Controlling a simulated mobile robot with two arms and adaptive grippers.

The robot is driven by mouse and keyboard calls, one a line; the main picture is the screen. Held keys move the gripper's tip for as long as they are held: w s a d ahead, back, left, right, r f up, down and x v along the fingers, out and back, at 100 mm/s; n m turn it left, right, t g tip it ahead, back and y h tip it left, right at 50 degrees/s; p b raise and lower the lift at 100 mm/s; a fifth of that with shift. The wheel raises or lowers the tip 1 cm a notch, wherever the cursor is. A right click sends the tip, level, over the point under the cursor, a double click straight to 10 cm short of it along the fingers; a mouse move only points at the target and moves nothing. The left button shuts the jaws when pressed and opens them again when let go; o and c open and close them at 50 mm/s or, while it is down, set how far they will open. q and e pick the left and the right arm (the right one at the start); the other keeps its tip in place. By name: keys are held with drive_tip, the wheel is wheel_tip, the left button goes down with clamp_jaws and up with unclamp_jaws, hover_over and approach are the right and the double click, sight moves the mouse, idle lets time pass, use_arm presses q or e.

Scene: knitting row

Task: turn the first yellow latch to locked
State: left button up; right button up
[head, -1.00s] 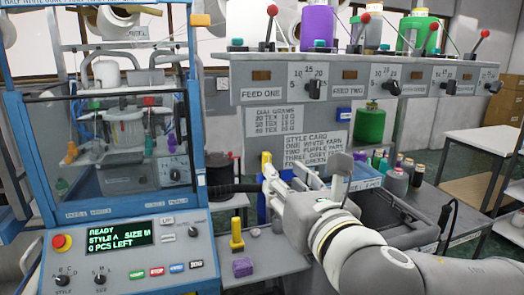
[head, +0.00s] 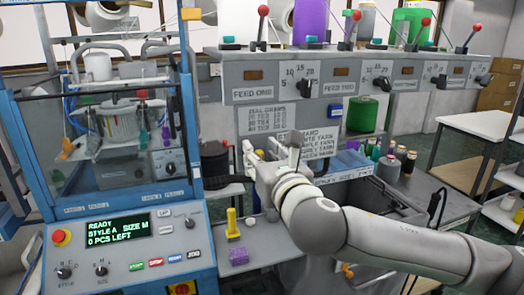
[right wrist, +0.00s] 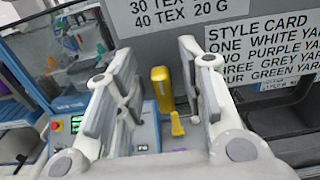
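A yellow latch (right wrist: 161,88) stands upright in the right wrist view, beyond and between the fingers of my right gripper (right wrist: 150,62). The fingers are apart with nothing held, and I see no contact with the latch. My left gripper is not in view.
The machine's display (head: 117,229) reads READY, STYLE A, SIZE M. A purple block (head: 238,257) lies on the shelf. The style card (right wrist: 265,52) is behind the gripper. Red-topped levers (head: 262,12) and yarn cones (head: 311,18) line the feed panel's top. A white table (head: 484,124) is at right.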

drive_tip(key=shift+a, duration=0.1)
clamp_jaws()
idle(0.4)
drive_tip(key=m, duration=0.2)
drive_tip(key=d+m+b, duration=0.1)
drive_tip(key=m, duration=0.5)
drive_tip(key=shift+w+d+f, duration=0.15)
drive_tip(key=shift+w+f, duration=0.1)
drive_tip(key=shift+f, duration=0.05)
drive_tip(key=shift+w+d+f+m+b, duration=0.15)
drive_tip(key=shift+f+m, duration=0.1)
drive_tip(key=shift+m, duration=1.4)
drive_tip(key=shift+s+d+f+m+b, duration=0.1)
drive_tip(key=shift+f+m, duration=0.15)
drive_tip(key=shift+m, duration=1.45)
drive_tip(key=shift+w+d+f+m+b, duration=0.15)
drive_tip(key=shift+f+m, duration=0.1)
drive_tip(key=shift+m, duration=1.4)
drive_tip(key=shift+s, duration=0.1)
